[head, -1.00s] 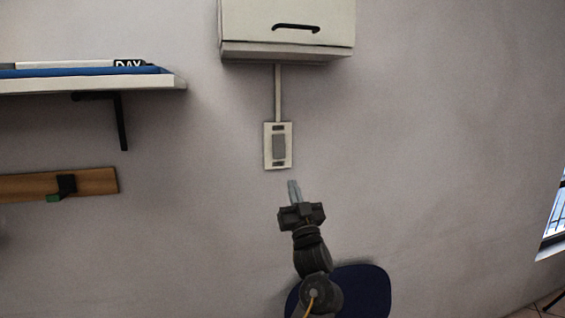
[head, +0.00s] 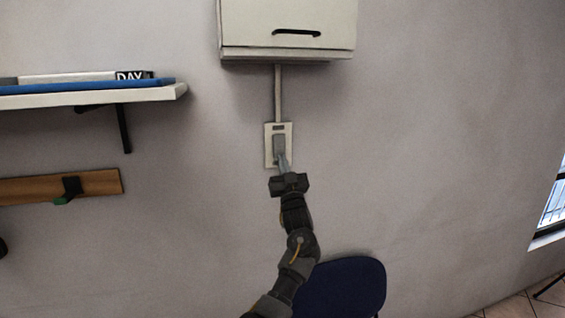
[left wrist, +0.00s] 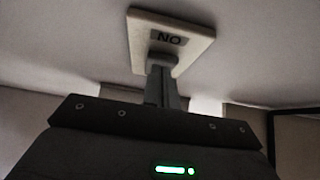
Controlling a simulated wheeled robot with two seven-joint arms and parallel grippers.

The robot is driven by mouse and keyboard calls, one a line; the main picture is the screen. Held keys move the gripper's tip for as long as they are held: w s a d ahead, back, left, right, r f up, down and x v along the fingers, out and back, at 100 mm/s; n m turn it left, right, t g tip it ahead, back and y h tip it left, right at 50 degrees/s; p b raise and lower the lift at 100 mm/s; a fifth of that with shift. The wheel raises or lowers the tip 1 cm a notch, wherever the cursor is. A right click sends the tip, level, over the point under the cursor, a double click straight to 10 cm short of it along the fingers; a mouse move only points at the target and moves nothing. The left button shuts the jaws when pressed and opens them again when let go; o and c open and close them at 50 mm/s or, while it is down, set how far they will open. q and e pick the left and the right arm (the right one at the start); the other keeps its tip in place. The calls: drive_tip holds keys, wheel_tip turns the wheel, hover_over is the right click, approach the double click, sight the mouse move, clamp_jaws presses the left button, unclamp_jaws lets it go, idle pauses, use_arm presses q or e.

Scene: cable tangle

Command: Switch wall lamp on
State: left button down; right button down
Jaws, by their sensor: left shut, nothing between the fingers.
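The wall switch is a pale plate (head: 288,129) with a grey rocker (head: 278,145) in its middle, at the centre of the head view below a conduit. My left gripper (head: 283,160) is shut and empty, with its fingertips at the lower part of the rocker. In the left wrist view the closed fingers (left wrist: 160,82) reach up to the plate (left wrist: 143,25), and a dark label (left wrist: 168,37) reading "NO", seen upside down, shows beyond them. The fingers hide the rocker there, and I cannot tell whether they touch it. No lamp is recognisable. My right gripper is not in view.
A white cabinet (head: 290,20) with a black handle hangs above the switch. A shelf (head: 150,94) with a blue item and a wooden rail (head: 100,183) are at left. A dark blue chair (head: 345,288) stands below. The wall to the right is clear.

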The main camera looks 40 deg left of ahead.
use_arm(q)
drive_tip(key=shift+w+f+t+y+b, duration=0.1)
drive_tip(key=shift+f+t+y+b, duration=0.15)
drive_tip(key=shift+b, duration=1)
drive_tip(key=b+v, duration=0.4)
drive_tip(key=v, duration=0.8)
drive_tip(key=shift+d+f, duration=0.15)
drive_tip(key=shift+f, duration=0.1)
